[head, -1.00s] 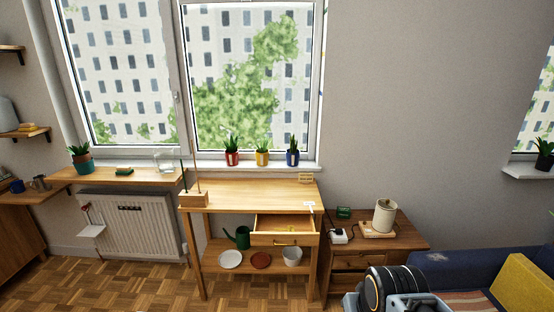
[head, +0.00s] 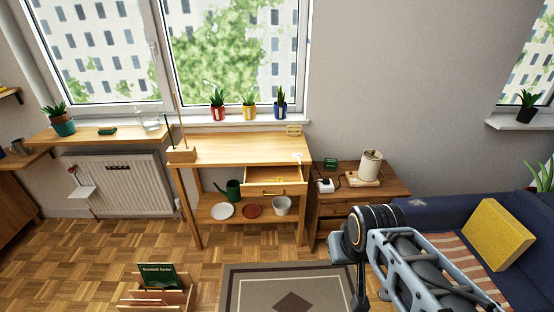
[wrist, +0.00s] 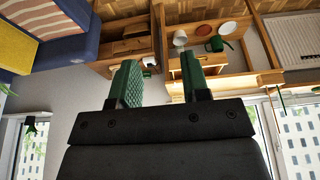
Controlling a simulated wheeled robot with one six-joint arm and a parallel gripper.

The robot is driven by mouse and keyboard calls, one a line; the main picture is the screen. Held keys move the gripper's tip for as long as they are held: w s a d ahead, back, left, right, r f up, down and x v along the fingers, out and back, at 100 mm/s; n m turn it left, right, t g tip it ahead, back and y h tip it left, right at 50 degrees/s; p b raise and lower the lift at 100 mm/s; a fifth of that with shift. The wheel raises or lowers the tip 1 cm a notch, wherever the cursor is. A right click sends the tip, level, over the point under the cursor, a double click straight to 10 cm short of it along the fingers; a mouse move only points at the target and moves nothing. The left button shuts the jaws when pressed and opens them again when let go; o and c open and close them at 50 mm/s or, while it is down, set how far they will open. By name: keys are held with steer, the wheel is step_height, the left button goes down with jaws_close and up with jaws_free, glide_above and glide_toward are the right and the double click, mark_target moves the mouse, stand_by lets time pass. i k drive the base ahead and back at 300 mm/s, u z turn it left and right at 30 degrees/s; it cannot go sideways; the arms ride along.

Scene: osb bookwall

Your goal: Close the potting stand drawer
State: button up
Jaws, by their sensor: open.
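The potting stand (head: 238,149) is a light wood table with a lower shelf, under the window. Its drawer (head: 275,190) is pulled out at the right side, showing its inside and a yellowish handle on the front. In the wrist view, which is upside down, the stand (wrist: 235,82) shows beyond my gripper (wrist: 160,78). The gripper's two green fingers are apart with nothing between them, and they stand well away from the stand. Part of the drawer area is hidden behind a finger there. In the head view my arm comes in from the lower right; the fingertips are not clear.
A wooden cabinet (head: 335,218) with a pale canister stands right of the stand. A blue sofa (head: 520,262) is at the right. A patterned rug (head: 255,290) and a wooden book box (head: 150,300) are in front. Parquet floor before the stand is mostly clear.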

mark_target(293, 185)
steer(key=k, duration=0.55)
steer(key=u, duration=0.65)
steer(key=i, duration=1.6)
steer(key=z, duration=0.65)
